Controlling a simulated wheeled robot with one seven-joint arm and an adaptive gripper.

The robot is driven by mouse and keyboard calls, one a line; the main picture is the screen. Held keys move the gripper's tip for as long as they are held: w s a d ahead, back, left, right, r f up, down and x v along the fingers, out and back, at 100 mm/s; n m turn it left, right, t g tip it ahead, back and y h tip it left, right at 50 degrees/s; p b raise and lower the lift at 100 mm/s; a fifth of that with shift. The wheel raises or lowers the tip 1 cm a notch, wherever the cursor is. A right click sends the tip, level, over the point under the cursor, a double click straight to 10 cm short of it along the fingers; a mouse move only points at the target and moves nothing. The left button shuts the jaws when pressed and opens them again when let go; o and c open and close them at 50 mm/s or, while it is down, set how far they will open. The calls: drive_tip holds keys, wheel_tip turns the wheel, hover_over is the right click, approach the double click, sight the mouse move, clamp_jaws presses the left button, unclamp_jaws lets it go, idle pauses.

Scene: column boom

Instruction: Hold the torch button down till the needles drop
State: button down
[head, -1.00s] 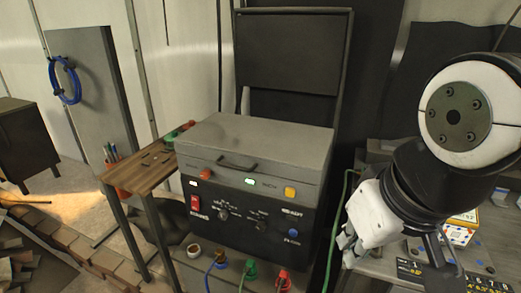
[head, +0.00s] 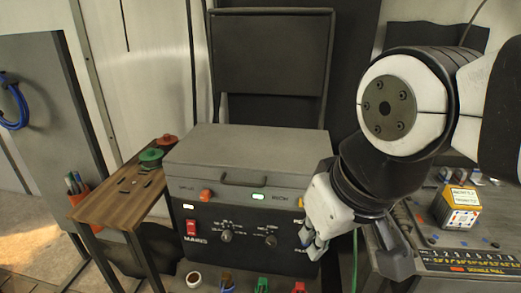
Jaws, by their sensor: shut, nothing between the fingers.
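A grey machine (head: 250,148) with a black front panel stands in the middle of the head view. The panel has a red switch (head: 191,228), two knobs, an orange button (head: 205,195) and a lit green display (head: 258,197). My gripper (head: 313,248) is shut and empty, pointing down in front of the panel's right end. It hides the panel's right end; only a sliver of a yellow button (head: 301,203) shows beside it. I cannot tell whether the fingers touch the panel. I cannot make out a torch button or needles.
Red, green and brown plugs stand on a ledge below the panel, with a white cup (head: 194,279). A wooden side table (head: 115,208) with reels stands at left. At right, a bench holds a colourful box (head: 459,207) and a numbered strip (head: 468,262).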

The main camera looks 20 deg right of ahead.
drive_tip(key=w+d+r+m+y+p, duration=0.25)
drive_tip(key=w+r+m+p, duration=0.25)
drive_tip(key=w+m, duration=0.6)
drive_tip(key=w+d+r+m+t+y+p, duration=0.15)
drive_tip(key=w+d+m+p, duration=0.3)
drive_tip(key=d+m, duration=0.55)
drive_tip(key=d+f+m+t+h+p, duration=0.1)
drive_tip(key=d+f+m, duration=0.3)
drive_tip(key=d+m, duration=0.7)
drive_tip(key=s+d+f+m+t+h+p, duration=0.1)
drive_tip(key=d+f+m+p, duration=0.3)
drive_tip(key=d+m, duration=0.8)
drive_tip(key=d+t+h, duration=0.1)
drive_tip(key=d, duration=0.2)
drive_tip(key=shift+f, duration=0.25)
drive_tip(key=shift+t, duration=0.25)
wheel_tip(320, 180, down, 7)
drive_tip(key=b, duration=0.4)
drive_tip(key=shift+f, duration=0.2)
drive_tip(key=shift+s+f+b, duration=0.1)
drive_tip(key=shift+f+b, duration=0.4)
drive_tip(key=shift+f, duration=0.2)
